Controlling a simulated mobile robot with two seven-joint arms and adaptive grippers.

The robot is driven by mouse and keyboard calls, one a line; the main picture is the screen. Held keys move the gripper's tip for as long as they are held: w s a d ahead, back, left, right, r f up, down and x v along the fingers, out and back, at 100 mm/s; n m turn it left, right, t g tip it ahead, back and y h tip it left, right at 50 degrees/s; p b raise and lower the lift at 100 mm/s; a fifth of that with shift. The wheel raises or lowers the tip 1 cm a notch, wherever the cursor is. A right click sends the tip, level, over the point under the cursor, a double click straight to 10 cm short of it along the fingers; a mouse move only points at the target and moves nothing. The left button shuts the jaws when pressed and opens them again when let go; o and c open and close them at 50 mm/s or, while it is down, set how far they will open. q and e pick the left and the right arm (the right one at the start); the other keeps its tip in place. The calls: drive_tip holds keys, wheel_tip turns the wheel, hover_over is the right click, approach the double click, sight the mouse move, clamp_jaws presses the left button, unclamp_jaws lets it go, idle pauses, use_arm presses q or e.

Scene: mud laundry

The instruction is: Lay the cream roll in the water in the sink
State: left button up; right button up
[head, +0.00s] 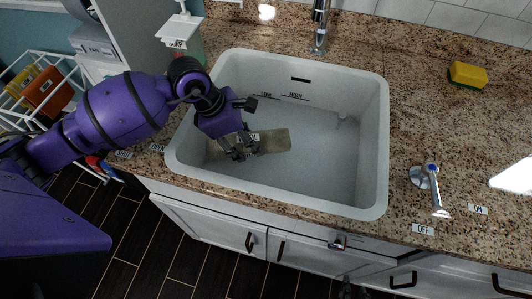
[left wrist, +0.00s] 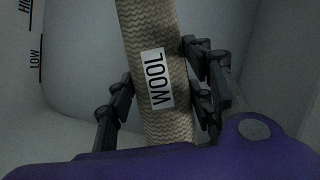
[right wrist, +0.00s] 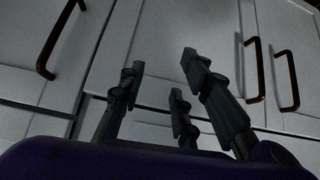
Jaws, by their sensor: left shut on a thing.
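The cream roll (head: 277,140), a woven cylinder, is inside the white sink (head: 378,130), toward its left side and lying roughly across it. In the left wrist view the roll (left wrist: 150,35) carries a label reading WOOL. My left gripper (head: 238,150) reaches down into the sink and is shut around the roll, with fingers on both sides of it in the left wrist view (left wrist: 158,100). I cannot tell whether the roll touches the sink bottom or water. My right gripper (right wrist: 160,100) is open and empty in front of white cabinet doors.
A faucet (head: 319,30) stands behind the sink, whose back wall bears LOW and HIGH marks. A tap lever (head: 427,180) with ON and OFF labels is on the right counter. A yellow sponge (head: 468,75) lies at the back right. Cabinet handles (right wrist: 287,80) are near my right gripper.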

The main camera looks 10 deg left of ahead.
sight(231, 140)
use_arm(q)
wheel_tip(231, 140, down, 8)
drive_tip(key=shift+r, duration=0.2)
drive_tip(key=shift+f, duration=0.1)
drive_tip(key=o, duration=1.5)
drive_tip(key=shift+c, duration=0.2)
drive_tip(key=v, duration=1.2)
